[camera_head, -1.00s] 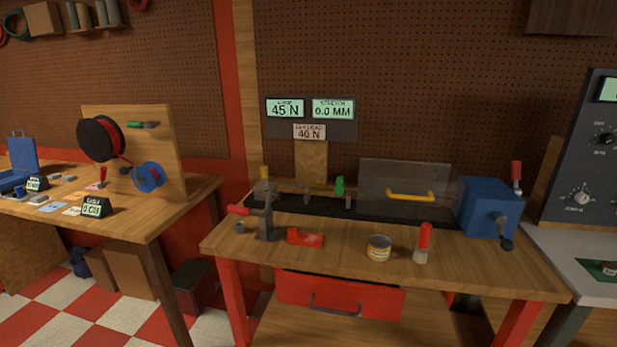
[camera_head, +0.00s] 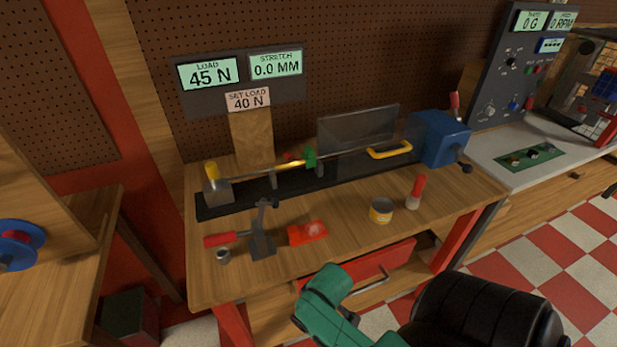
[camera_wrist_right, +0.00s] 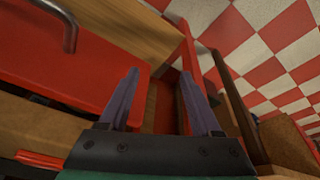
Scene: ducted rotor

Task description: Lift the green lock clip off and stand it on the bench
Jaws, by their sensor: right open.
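The green lock clip (camera_head: 310,157) sits upright on the long dark rig at the back of the wooden bench (camera_head: 350,220). It is near the left end of the clear shield, beside a small grey post. My right gripper (camera_wrist_right: 158,85) shows only in the right wrist view. Its two fingers are apart with nothing between them, over the red drawer front and the checked floor, away from the clip. A green and black part of my own arm is low in the head view. My left gripper is not in view.
A red-handled clamp tool (camera_head: 262,243), a red block (camera_head: 308,233), a tin (camera_head: 381,210) and a red-capped bottle (camera_head: 415,192) stand at the bench front. A clear shield (camera_head: 358,128) and blue box (camera_head: 438,138) are right of the clip. The red drawer (camera_head: 360,265) sticks out below.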

